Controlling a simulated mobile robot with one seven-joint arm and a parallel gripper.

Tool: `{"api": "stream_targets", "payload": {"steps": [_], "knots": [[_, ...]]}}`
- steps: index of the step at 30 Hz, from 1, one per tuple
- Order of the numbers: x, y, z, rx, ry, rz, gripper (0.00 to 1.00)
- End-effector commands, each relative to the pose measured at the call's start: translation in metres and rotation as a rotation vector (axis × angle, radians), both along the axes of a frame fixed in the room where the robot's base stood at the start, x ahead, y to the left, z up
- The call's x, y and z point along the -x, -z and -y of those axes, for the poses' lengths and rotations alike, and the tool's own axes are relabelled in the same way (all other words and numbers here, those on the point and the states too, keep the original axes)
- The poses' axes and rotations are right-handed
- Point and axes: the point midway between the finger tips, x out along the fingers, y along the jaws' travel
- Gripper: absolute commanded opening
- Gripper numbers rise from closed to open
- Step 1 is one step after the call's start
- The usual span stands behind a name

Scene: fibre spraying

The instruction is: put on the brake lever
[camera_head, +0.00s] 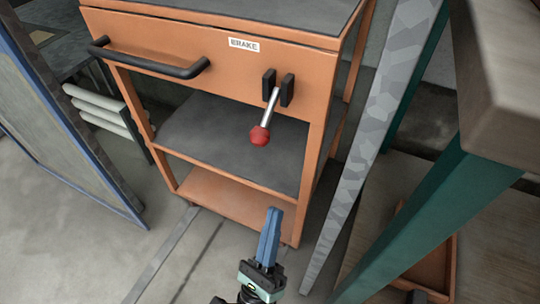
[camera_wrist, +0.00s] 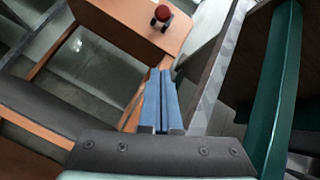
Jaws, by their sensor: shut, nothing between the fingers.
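The brake lever (camera_head: 270,109) is a silver rod with a red knob (camera_head: 260,136), held between two black brackets (camera_head: 278,87) on the front of an orange cart. It points out and down below a white BRAKE label (camera_head: 244,45). In the wrist view the red knob (camera_wrist: 162,13) shows near the top, beyond my fingers. My gripper (camera_head: 272,212) has blue fingers that are shut and empty. In the head view it is below the knob and apart from it. In the wrist view the shut fingers (camera_wrist: 161,73) point towards the orange panel.
A blue-framed panel (camera_head: 60,120) stands at the left. A grey mottled post (camera_head: 362,130) and a green leg (camera_head: 430,210) crowd the right. Floor is clear at lower left.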

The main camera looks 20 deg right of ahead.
Motion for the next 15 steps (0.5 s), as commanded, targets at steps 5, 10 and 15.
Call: {"api": "stream_targets", "payload": {"steps": [5, 10, 15], "knots": [[-0.011, -0.014, 0.009, 0.001, 0.003, 0.004, 0.00], [-0.031, -0.038, 0.024, 0.002, 0.003, 0.006, 0.00], [-0.053, -0.063, 0.039, 0.003, 0.003, 0.006, 0.00]]}}
